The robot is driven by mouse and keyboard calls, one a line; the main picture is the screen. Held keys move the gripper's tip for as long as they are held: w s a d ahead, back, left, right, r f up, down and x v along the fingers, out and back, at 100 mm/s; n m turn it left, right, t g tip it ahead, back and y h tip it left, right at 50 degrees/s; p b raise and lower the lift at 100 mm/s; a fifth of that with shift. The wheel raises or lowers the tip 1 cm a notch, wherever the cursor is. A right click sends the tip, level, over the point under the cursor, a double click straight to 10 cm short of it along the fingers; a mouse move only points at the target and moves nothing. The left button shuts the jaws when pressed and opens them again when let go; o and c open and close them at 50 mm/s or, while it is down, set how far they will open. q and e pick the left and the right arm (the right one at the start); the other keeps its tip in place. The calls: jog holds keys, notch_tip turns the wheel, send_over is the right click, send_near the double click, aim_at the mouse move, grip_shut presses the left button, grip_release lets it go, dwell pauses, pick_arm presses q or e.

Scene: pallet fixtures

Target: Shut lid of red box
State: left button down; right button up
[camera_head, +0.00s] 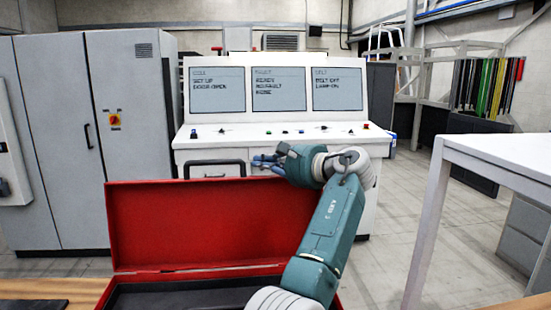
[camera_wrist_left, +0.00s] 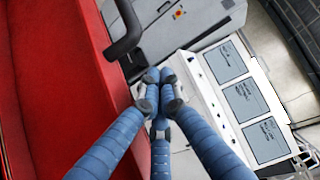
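The red box (camera_head: 205,268) stands open at the bottom of the head view. Its red lid (camera_head: 190,225) is raised upright at the back and shows its inner face. A black handle (camera_head: 215,163) sticks up at the lid's top edge. My left gripper (camera_head: 258,162) is just above the lid's top edge, right of the handle, with its fingers pointing left. In the left wrist view, its blue fingertips (camera_wrist_left: 160,77) come together with nothing between them. The lid (camera_wrist_left: 50,85) fills the left side there, with the handle (camera_wrist_left: 125,35) ahead. My forearm hides the lid's right part.
A white control console (camera_head: 285,137) with three screens stands behind the lid. Grey cabinets (camera_head: 60,130) stand at the left. A white table (camera_head: 500,155) is at the right, with open floor (camera_head: 400,225) between it and the box. A wooden surface (camera_head: 50,288) shows at the lower left.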

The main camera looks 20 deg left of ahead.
pick_arm(q)
jog(key=s, duration=0.1)
jog(key=p, duration=0.1)
jog(key=s, duration=0.1)
jog(key=shift+s+a+r, duration=0.25)
jog(key=shift+s+a, duration=0.1)
jog(key=shift+s+f, duration=0.1)
pick_arm(e)
jog(key=shift+w+a+r, duration=0.15)
jog(key=shift+w+r, duration=0.15)
jog(key=shift+r, duration=0.25)
jog(key=shift+w+a+r, duration=0.1)
jog(key=shift+w+r, duration=0.2)
jog(key=shift+r, duration=0.25)
pick_arm(q)
jog(key=shift+a, duration=0.1)
pick_arm(e)
jog(key=shift+d, duration=0.1)
